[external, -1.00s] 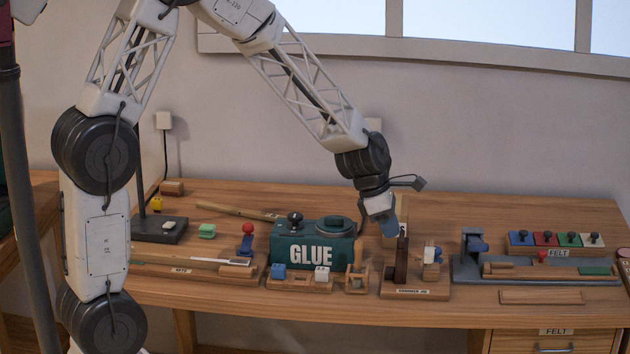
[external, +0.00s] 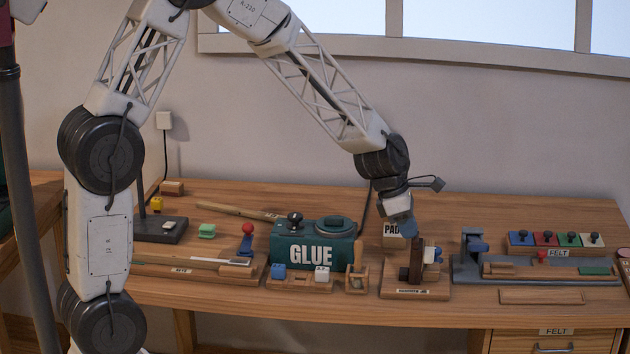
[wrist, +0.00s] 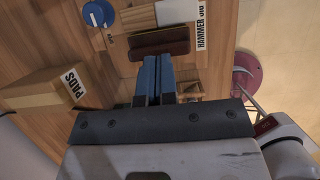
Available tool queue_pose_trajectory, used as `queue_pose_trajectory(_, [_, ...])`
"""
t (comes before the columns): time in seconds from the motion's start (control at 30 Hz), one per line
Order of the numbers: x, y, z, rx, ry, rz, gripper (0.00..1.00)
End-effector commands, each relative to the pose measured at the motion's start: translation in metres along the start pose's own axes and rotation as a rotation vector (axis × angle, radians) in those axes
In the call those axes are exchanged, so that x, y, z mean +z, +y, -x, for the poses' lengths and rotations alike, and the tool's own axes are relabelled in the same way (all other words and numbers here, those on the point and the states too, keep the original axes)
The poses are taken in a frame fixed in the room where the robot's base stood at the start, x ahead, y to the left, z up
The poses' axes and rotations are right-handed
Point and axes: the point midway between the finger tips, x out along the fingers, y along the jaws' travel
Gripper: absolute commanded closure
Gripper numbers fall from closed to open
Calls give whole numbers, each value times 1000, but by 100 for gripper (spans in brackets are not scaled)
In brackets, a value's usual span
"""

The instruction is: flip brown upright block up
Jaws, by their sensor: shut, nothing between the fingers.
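The dark brown block (external: 416,262) stands on the wooden hammer jig (external: 430,292). In the wrist view the block (wrist: 160,42) lies just beyond my fingertips, next to a tan wooden piece. In the wrist view the fingers (wrist: 156,66) sit close to the block's near side. Whether they touch it I cannot tell. The block's exact tilt is hard to read.
A PADS box (external: 393,230) stands behind my gripper. The green GLUE box (external: 312,245) is to the left, with a small wooden stand (external: 357,280) between it and the jig. A grey fixture (external: 475,262) stands to the right. A blue knob (wrist: 98,13) shows in the wrist view.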

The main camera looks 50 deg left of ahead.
Motion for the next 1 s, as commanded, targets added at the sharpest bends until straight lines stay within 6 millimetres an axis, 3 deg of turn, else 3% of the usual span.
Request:
queue_pose_trajectory(0.37, [-11,0,3,-2,2,2,100])
queue_pose_trajectory(0.63, [-39,0,15,0,1,3,100])
queue_pose_trajectory(1.0, [-37,0,75,2,-2,-1,100])
